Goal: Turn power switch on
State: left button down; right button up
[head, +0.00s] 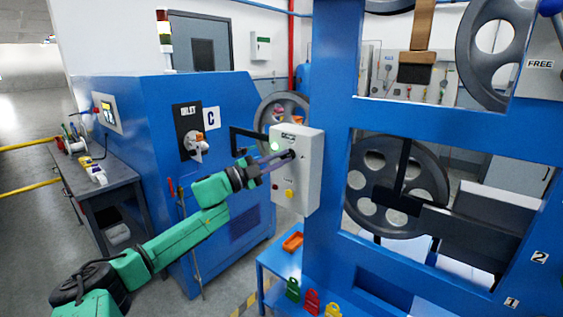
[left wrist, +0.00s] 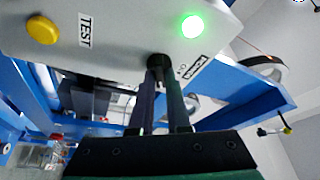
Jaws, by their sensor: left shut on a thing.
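A grey control box (head: 300,175) is mounted on the blue frame in the middle of the head view. It carries a lit green lamp (head: 275,146), a dark power switch knob (head: 291,154) and a yellow button (head: 289,193). My left gripper (head: 280,158) reaches in from the left and is shut on the dark knob. The left wrist view shows the knob (left wrist: 159,60) between the fingertips, beside the glowing green lamp (left wrist: 192,27). The fingers partly hide the knob, so its exact angle is hard to tell. My right gripper is not in view.
A blue cabinet (head: 240,110) with an inlet fitting stands left of the box. A blue frame post (head: 333,120) is close on the right, with large pulley wheels (head: 398,185) behind. Coloured padlocks (head: 312,300) hang on a blue stand below.

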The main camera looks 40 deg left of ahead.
pick_arm(q)
jog(key=m+g, duration=0.2)
jog(key=m, duration=0.4)
jog(key=shift+b, duration=0.35)
jog(key=c, duration=0.9)
grip_release()
jog(key=shift+a, duration=0.1)
